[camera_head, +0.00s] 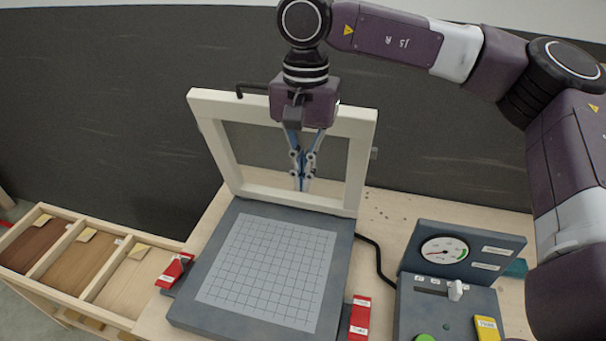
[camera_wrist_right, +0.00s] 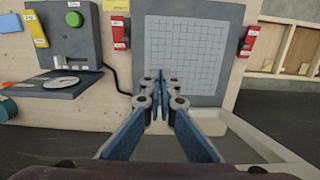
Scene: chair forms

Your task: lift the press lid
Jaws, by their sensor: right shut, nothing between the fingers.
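The press lid is a cream rectangular frame (camera_head: 360,165) standing upright, leaning slightly back, at the rear edge of the dark grey press bed (camera_head: 345,262). A light grey grid pad (camera_head: 268,268) lies on the bed, uncovered. In the wrist view the frame (camera_wrist_right: 268,140) shows at lower right and the grid pad (camera_wrist_right: 190,53) beyond the fingers. My right gripper (camera_head: 303,187) points down, shut and empty, across the frame's opening, its tips near the lower bar; contact is unclear. The blue fingers (camera_wrist_right: 161,75) meet in the wrist view. My left gripper is not in view.
Red labelled clamps (camera_head: 173,270) (camera_head: 359,317) flank the bed. A grey control box with a gauge (camera_head: 444,250), a lever and a green button (camera_head: 425,338) stands at right, joined by a black cable (camera_head: 378,262). A divided wooden tray (camera_head: 84,262) is at left.

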